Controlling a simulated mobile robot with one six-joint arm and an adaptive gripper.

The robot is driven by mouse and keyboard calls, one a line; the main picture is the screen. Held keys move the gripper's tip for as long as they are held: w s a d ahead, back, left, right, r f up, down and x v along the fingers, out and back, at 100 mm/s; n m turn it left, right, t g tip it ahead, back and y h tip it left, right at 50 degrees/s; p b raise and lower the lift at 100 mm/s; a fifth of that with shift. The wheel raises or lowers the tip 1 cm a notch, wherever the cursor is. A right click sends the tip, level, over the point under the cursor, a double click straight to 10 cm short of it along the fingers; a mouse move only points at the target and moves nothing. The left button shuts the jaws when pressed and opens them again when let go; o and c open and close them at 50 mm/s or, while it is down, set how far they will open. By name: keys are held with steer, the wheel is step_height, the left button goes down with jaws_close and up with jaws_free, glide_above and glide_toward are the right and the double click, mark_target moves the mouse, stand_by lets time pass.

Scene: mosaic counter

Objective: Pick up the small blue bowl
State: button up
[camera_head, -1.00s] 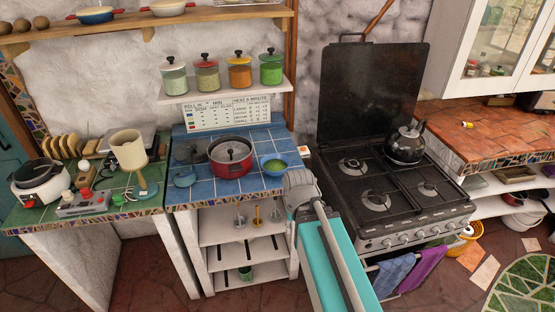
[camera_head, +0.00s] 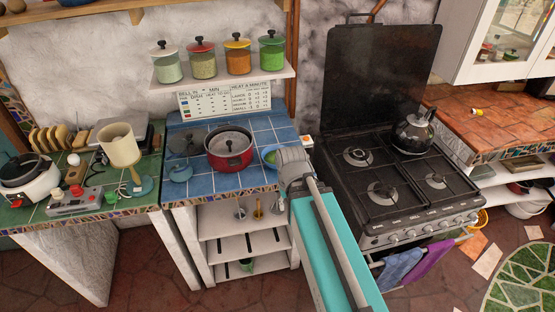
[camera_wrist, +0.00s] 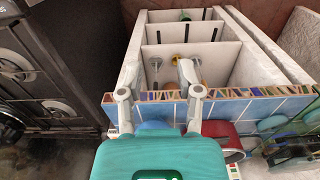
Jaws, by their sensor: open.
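The small blue bowl (camera_head: 266,153), with something green inside, sits on the blue-tiled counter (camera_head: 235,184) at its right side. My arm's grey joint hides the bowl's right part in the head view. My gripper (camera_wrist: 158,75) shows in the wrist view with its two fingers spread and nothing between them. Its fingers lie across the counter's mosaic front edge in that picture.
The black stove (camera_head: 395,190) with a kettle (camera_head: 413,132) is at the right. A shelf with jars (camera_head: 238,55) hangs above.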

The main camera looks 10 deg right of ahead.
steer(key=w+a+r+n+t+h+b, duration=0.1)
steer(key=w+a+n+h, duration=0.1)
steer(key=w+n, duration=0.4)
steer(key=w+a+n+t+h+b, duration=0.1)
steer(key=w+n, duration=0.5)
steer(key=w, duration=1)
steer(key=a+t+h, duration=0.1)
steer(key=a+h, duration=0.1)
steer(key=h, duration=0.1)
steer(key=shift+w+a+r+t, duration=0.3)
steer(key=shift+w+r, duration=0.05)
steer(key=shift+w, duration=0.05)
steer(key=shift+f, duration=0.1)
steer(key=shift+b+x, duration=3.45)
steer(key=shift+x, duration=0.85)
steer(key=shift+d, duration=0.25)
